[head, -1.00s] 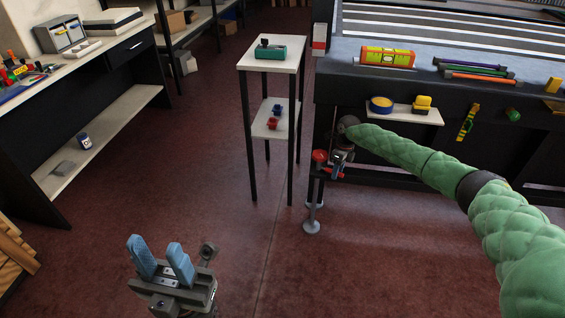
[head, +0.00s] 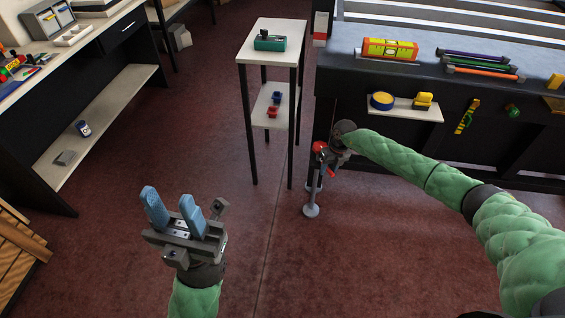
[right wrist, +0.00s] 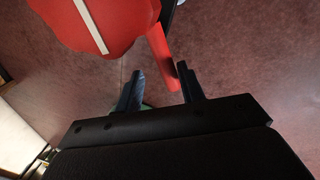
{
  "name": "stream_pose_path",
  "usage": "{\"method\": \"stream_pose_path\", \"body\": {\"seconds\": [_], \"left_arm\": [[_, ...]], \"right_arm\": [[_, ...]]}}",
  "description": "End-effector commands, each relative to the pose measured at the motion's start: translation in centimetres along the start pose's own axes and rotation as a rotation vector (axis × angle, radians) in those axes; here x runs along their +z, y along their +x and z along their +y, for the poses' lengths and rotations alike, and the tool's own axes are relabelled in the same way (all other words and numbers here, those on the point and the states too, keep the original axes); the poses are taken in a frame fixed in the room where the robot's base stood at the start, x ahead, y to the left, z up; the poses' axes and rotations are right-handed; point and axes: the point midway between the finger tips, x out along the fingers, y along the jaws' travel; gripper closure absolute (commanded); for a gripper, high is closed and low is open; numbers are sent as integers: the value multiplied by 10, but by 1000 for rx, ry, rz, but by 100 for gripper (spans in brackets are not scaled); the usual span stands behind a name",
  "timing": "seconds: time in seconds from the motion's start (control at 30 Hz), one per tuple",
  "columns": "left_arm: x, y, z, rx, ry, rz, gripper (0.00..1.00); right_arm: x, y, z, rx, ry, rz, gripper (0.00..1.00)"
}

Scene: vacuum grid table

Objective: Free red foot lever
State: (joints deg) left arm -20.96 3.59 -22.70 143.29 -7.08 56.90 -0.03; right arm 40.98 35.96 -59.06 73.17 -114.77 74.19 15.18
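The red foot lever (right wrist: 163,57) is a flat red bar in the right wrist view, beside a lobed red knob (right wrist: 95,22) with a white stripe. In the head view the red knob (head: 320,147) sits on top of the table's levelling foot (head: 311,211), near the table's front left corner. My right gripper (right wrist: 160,88) is open at the lever. The bar's end shows between its fingers, nearer the right one; contact is unclear. In the head view my right gripper (head: 331,165) partly hides the lever. My left gripper (head: 172,200) is open and empty above the floor.
The black grid table (head: 350,95) stands right behind my right gripper. A small shelf (head: 275,37) with a teal tool (head: 270,42) stands left of it. A workbench (head: 100,40) lines the left side. The floor between is clear.

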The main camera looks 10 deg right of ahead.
Motion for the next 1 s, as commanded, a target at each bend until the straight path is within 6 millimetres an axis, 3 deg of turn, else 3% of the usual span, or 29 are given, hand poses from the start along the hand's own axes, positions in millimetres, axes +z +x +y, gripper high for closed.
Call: {"method": "stream_pose_path", "body": {"seconds": [0.1,0.6,1.0], "left_arm": [[0,14,0,0,0,0,64],[0,44,-1,0,0,0,64],[0,37,-1,0,0,0,64]], "right_arm": [[0,-1,11,3,94,-19,61],[7,7,42,1,488,-95,61],[3,-51,41,-1,490,-100,61]]}}
